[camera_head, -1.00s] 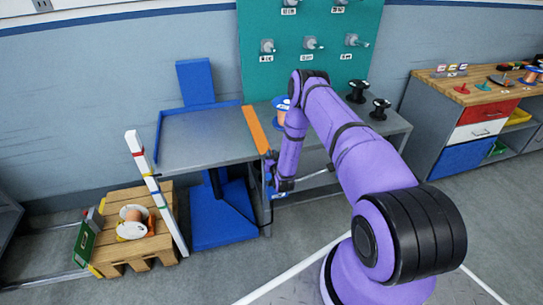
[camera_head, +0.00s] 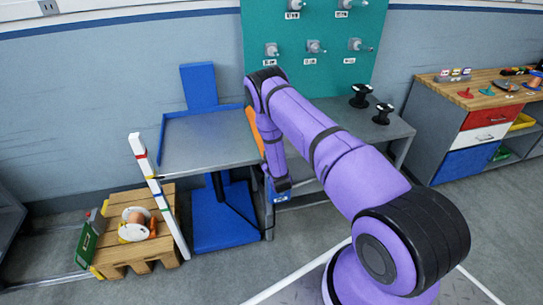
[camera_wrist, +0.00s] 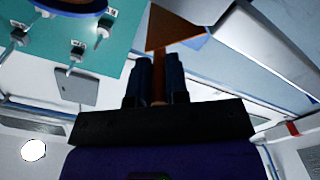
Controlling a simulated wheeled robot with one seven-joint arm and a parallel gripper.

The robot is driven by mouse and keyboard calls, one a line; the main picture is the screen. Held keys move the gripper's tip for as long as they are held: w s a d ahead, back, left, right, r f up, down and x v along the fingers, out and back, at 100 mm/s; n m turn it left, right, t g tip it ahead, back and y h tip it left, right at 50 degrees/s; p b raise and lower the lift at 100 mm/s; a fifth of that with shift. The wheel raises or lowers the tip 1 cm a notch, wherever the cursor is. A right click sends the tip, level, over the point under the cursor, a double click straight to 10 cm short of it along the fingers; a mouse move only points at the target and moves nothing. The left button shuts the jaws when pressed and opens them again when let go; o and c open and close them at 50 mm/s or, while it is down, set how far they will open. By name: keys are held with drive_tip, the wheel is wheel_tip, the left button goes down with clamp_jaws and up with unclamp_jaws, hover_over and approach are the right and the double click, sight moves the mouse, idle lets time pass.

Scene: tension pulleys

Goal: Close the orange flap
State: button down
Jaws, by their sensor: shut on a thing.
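The orange flap (camera_head: 255,130) is a narrow strip at the right edge of the grey tilted tray table (camera_head: 205,143). My arm covers its lower part in the head view. In the wrist view, my gripper (camera_wrist: 158,62) has its two dark fingers closed on a thin orange-brown piece of the flap. The wider orange part (camera_wrist: 174,30) shows just beyond the fingertips. My gripper's tips are hidden or too small to make out in the head view.
A grey bench with black spools (camera_head: 360,96) stands right of the tray table. A teal pegboard (camera_head: 310,25) hangs behind. A white striped post (camera_head: 158,195) and a wooden pallet with a spool (camera_head: 137,225) stand at left. A workbench (camera_head: 470,125) is at far right.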

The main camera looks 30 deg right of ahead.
drive_tip(key=shift+w+a+r+n, duration=0.15)
drive_tip(key=shift+a+n, duration=0.45)
drive_tip(key=shift+n, duration=0.8)
drive_tip(key=shift+w+a+r+n, duration=0.15)
drive_tip(key=shift+a+n, duration=0.4)
drive_tip(key=shift+n, duration=0.85)
drive_tip(key=shift+w+a+n, duration=0.15)
drive_tip(key=shift+a+n, duration=0.45)
drive_tip(key=shift+n, duration=0.8)
drive_tip(key=shift+a, duration=0.1)
drive_tip(key=c, duration=1.1)
unclamp_jaws()
drive_tip(key=v, duration=1)
drive_tip(key=shift+s+a, duration=0.1)
drive_tip(key=shift+s, duration=0.3)
